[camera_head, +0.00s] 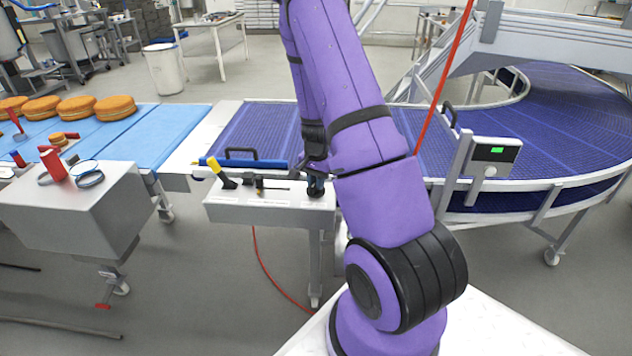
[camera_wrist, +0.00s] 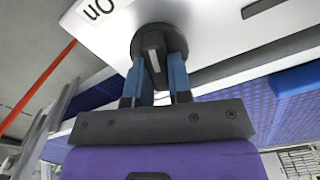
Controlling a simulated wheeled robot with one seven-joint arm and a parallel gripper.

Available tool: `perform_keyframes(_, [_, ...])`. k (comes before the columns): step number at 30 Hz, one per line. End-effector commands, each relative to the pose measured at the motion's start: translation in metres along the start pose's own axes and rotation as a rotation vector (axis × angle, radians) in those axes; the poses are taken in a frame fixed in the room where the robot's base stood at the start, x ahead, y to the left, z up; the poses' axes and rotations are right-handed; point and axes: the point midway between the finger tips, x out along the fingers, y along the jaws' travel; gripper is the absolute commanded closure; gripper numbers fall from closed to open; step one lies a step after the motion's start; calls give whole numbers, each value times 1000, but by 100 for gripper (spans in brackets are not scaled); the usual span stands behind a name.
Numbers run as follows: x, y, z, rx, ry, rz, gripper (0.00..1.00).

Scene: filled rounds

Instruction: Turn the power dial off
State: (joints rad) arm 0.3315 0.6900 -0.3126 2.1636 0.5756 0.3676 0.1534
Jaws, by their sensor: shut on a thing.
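The power dial (camera_wrist: 158,50) is a round black knob with a pale mark, on a white panel (camera_wrist: 220,30). The word "On" shows on the panel beside it in the wrist view. My gripper (camera_wrist: 160,72) has its two blue fingers on either side of the dial's raised grip and is shut on it. In the head view my gripper (camera_head: 316,176) is at the right end of the grey control box (camera_head: 268,212), and the dial (camera_head: 315,190) is a dark shape just below it, partly hidden by my arm.
A yellow-handled lever (camera_head: 218,169) and other small controls stand on the box left of my gripper. A blue-edged conveyor (camera_head: 262,125) lies behind it. Round cakes (camera_head: 75,106) sit on a blue belt at left. A red cable (camera_head: 262,262) hangs below the box.

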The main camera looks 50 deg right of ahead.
Motion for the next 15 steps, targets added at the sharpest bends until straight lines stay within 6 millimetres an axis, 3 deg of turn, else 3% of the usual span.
perform_keyframes(15, [0,1,0,166,1,-1,100])
